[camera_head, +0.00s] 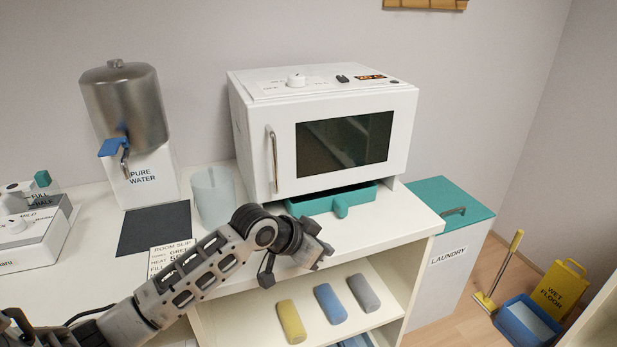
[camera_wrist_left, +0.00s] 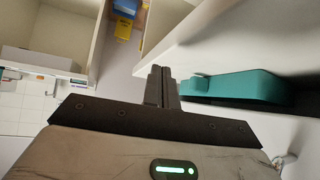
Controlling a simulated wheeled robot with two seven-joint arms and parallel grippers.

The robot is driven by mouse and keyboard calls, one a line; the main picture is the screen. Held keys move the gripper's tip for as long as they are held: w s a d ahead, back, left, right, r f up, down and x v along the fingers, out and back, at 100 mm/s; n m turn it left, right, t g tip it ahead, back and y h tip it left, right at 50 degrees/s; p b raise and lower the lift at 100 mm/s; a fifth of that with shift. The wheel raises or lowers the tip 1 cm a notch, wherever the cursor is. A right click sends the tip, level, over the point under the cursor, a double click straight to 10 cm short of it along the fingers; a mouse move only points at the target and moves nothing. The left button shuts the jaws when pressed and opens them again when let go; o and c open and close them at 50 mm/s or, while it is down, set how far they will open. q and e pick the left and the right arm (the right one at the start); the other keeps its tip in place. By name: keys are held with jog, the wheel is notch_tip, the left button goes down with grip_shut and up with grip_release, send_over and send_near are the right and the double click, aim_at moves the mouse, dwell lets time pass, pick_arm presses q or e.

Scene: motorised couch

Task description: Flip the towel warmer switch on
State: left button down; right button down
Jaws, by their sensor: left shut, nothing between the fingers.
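The towel warmer (camera_head: 256,140) is a white box on the counter with a dark window (camera_head: 343,145) and a vertical metal door handle (camera_head: 273,158). Its door is shut. On its top are a white knob (camera_head: 296,79), a small black switch (camera_head: 343,78) and a dark panel with orange marks (camera_head: 370,77). The switch's position is too small to tell. My left gripper (camera_head: 322,256) is in front of the counter edge, below and well away from the switch. In the left wrist view its fingers (camera_wrist_left: 160,75) are together and empty. My right gripper is not in view.
A teal tray (camera_head: 338,200) sits under the warmer. A cup (camera_head: 213,194) and a metal water dispenser (camera_head: 125,108) stand left. Rolled towels (camera_head: 330,303) lie on the shelf below. A laundry bin (camera_head: 450,255) stands right. The air above the warmer is clear.

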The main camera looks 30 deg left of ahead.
pick_arm(q)
jog(key=s+d+f+n, duration=0.1)
jog(key=s+d+f, duration=0.2)
jog(key=s+f, duration=0.2)
jog(key=s+d+f+n+y, duration=0.1)
jog(key=s+d+f, duration=0.2)
jog(key=s+f, duration=0.3)
jog(key=s+d+f+t, duration=0.1)
jog(key=s+d+f, duration=0.2)
jog(key=s, duration=0.9)
notch_tip(320, 180, down, 2)
jog(key=shift+f+n, duration=0.25)
jog(key=shift+n, duration=0.15)
